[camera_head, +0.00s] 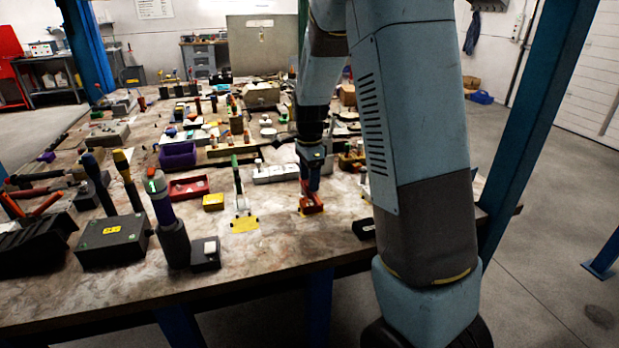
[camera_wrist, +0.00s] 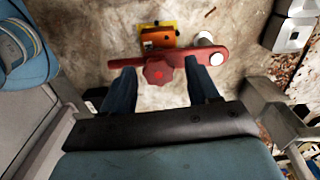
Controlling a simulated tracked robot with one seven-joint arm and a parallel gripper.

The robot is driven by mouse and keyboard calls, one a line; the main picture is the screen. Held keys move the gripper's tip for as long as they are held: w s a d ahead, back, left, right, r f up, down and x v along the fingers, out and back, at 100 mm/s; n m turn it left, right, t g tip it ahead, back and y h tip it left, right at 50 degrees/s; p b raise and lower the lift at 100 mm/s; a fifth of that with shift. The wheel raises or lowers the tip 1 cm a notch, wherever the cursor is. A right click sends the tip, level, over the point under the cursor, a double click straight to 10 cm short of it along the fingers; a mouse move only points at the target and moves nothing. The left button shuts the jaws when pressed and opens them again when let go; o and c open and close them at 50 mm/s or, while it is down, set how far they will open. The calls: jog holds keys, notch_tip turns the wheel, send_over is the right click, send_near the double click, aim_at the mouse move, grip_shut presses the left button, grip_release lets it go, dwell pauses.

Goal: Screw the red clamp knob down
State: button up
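The red clamp knob (camera_wrist: 158,72) is a lobed star knob on a red bar (camera_wrist: 120,62) that lies across the wrist view. An orange block (camera_wrist: 158,37) on a yellow patch shows just beyond the bar. My gripper (camera_wrist: 163,84) has its two dark fingers apart, one to each side of the knob, with visible gaps between them and it. In the head view my gripper (camera_head: 311,190) points down over the orange-red clamp (camera_head: 312,205) near the table's front edge. The knob itself is hidden there by my gripper.
A green-handled toggle clamp (camera_head: 240,195) stands on a yellow patch to the left. A red tray (camera_head: 188,187) and purple bin (camera_head: 177,155) lie further left. A small black box (camera_head: 364,228) sits to the right, near the table edge. Many tools crowd the table behind.

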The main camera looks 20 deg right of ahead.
notch_tip(320, 180, up, 14)
jog(key=shift+f, duration=0.15)
dwell(0.6)
jog(key=shift+s, duration=0.1)
jog(key=s+r+n+t, duration=0.2)
jog(key=s+n, duration=0.6)
jog(key=s, duration=0.6)
jog(key=s+r+n+t, duration=0.3)
jog(key=s+n, duration=0.6)
jog(key=s, duration=0.5)
jog(key=shift+s+r+t, duration=0.25)
jog(key=shift+r+t, duration=0.05)
jog(key=shift+r, duration=0.3)
jog(key=shift+d, duration=0.1)
